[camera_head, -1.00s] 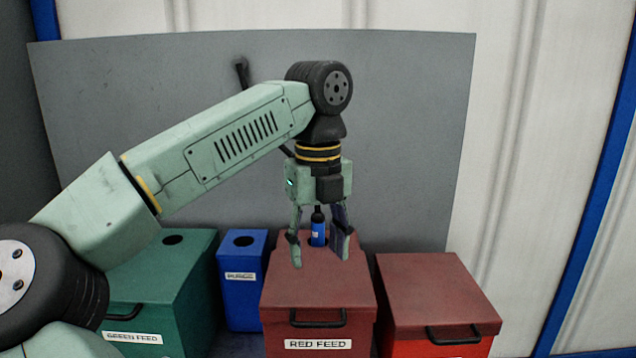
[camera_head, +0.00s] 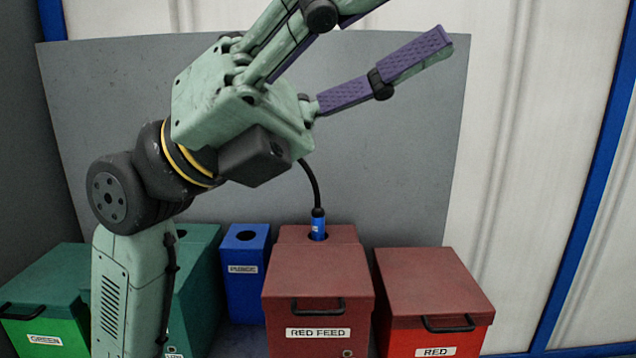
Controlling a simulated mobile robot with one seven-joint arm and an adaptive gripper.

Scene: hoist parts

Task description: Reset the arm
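My gripper (camera_head: 405,25) is raised close to the camera at the top of the head view. Its purple-padded fingers are spread apart and point to the upper right, with nothing between them. The upper finger is partly cut off by the frame's top edge. A blue cylinder with a black top (camera_head: 318,228) stands upright in the opening at the back of the RED FEED box (camera_head: 320,280). A black cable curves up from its top and passes behind my gripper. My gripper is well clear of the cylinder.
A RED box (camera_head: 435,285) stands to the right. A blue PURGE box (camera_head: 244,290) stands left of RED FEED. A GREEN box (camera_head: 45,290) is at far left, and another green box (camera_head: 200,290) is partly hidden by my arm. A grey panel (camera_head: 400,150) stands behind.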

